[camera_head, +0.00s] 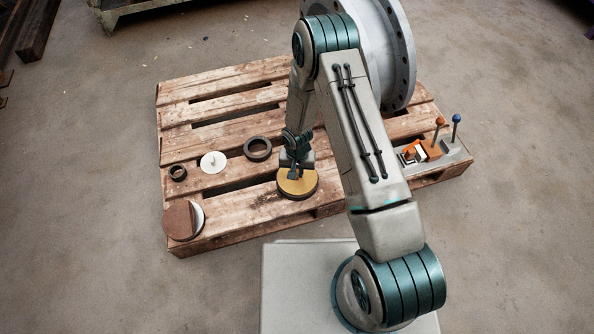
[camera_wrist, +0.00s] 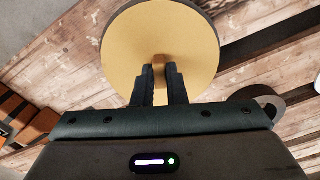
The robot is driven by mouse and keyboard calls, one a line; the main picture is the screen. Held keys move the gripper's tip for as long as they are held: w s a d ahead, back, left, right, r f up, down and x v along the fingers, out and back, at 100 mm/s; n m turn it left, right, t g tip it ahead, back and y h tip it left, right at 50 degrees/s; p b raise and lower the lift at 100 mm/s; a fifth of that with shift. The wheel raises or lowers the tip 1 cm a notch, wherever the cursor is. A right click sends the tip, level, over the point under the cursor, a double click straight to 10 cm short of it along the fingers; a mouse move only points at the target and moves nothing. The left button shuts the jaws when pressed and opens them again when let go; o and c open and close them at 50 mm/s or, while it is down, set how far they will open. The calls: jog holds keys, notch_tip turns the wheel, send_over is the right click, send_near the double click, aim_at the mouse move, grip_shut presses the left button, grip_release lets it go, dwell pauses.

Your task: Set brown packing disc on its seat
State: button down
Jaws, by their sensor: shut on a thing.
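A brown disc (camera_head: 178,220) lies at the pallet's front left corner, overlapping a white round piece (camera_head: 198,216) beneath or behind it. My gripper (camera_head: 294,175) points down at the middle of a tan-yellow disc with a dark rim (camera_head: 309,188) near the pallet's front edge. In the wrist view my fingers (camera_wrist: 160,75) are closed together at the centre of this tan disc (camera_wrist: 185,35), shut on a small part there that they mostly hide. Whether the tan disc rests on the wood or is lifted, I cannot tell. No seat is clearly identifiable.
A grey tray (camera_head: 455,155) with orange and blue knobbed parts is at right. A large flanged pipe (camera_head: 399,50) stands behind my arm.

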jog(key=shift+f, duration=0.4)
jog(key=c, duration=1.4)
grip_release()
jog(key=shift+r, duration=0.1)
notch_tip(320, 180, up, 14)
jog(key=p, duration=0.4)
jog(key=shift+p, duration=0.35)
